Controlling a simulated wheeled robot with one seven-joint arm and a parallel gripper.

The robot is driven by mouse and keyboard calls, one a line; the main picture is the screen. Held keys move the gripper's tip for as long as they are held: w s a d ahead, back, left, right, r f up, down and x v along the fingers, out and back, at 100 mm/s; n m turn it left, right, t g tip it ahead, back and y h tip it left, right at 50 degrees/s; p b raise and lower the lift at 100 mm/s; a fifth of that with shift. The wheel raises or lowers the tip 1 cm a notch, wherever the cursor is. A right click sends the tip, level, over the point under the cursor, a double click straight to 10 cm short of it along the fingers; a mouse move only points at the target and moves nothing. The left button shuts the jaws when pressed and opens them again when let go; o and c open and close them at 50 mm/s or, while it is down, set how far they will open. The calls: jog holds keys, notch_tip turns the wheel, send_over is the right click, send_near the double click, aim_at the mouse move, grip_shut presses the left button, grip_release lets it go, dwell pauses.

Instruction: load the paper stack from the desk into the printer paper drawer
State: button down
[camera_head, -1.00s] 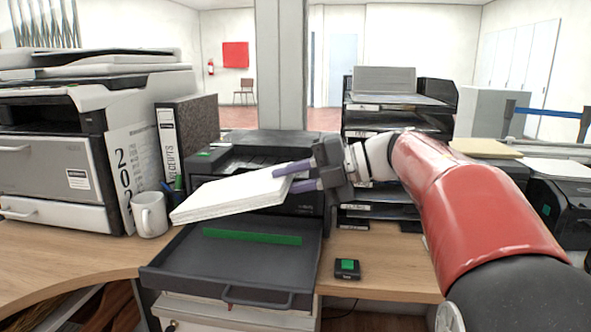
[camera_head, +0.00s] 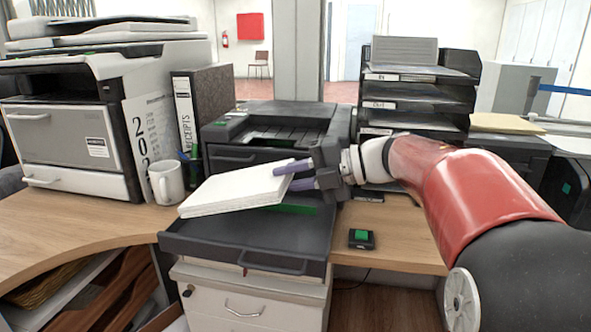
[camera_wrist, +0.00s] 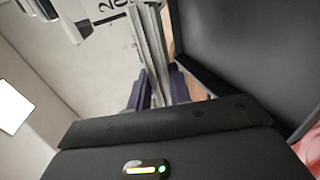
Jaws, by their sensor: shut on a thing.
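My gripper (camera_head: 302,175) is shut on the right end of the white paper stack (camera_head: 235,188). The stack is tilted, its left end lower, and is over the back left part of the open dark drawer (camera_head: 210,242). I cannot tell whether the stack touches the drawer. A green strip (camera_head: 295,208) on the drawer floor is partly hidden by the stack. The black printer (camera_head: 270,130) stands behind the drawer. In the wrist view the gripper fingers (camera_wrist: 155,92) are around the stack's thin edge (camera_wrist: 148,50), with the dark drawer (camera_wrist: 245,45) to the right.
A white mug (camera_head: 166,183) stands close left of the drawer, with a receipts binder (camera_head: 205,110) and a large copier (camera_head: 70,130) behind. Stacked trays (camera_head: 415,95) stand right of the printer. A small device with a green button (camera_head: 361,238) lies right of the drawer.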

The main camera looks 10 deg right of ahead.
jog(key=shift+w+a+f+b, duration=0.1)
jog(key=shift+a+f+b, duration=0.15)
jog(key=shift+f, duration=0.25)
jog(key=shift+w+a+f+b, duration=0.1)
jog(key=shift+a+f, duration=0.1)
jog(key=shift+f, duration=0.3)
jog(key=shift+w+a+f+b, duration=0.1)
jog(key=shift+a+f+b, duration=0.15)
jog(key=shift+f+b, duration=0.5)
jog(key=shift+a+f+b, duration=0.2)
jog(key=shift+f+b, duration=0.25)
jog(key=shift+f, duration=0.6)
jog(key=c, duration=1.2)
grip_release()
jog(key=shift+f, duration=0.15)
jog(key=shift+d, duration=0.1)
jog(key=shift+p+v, duration=1)
jog(key=shift+v, duration=2.5)
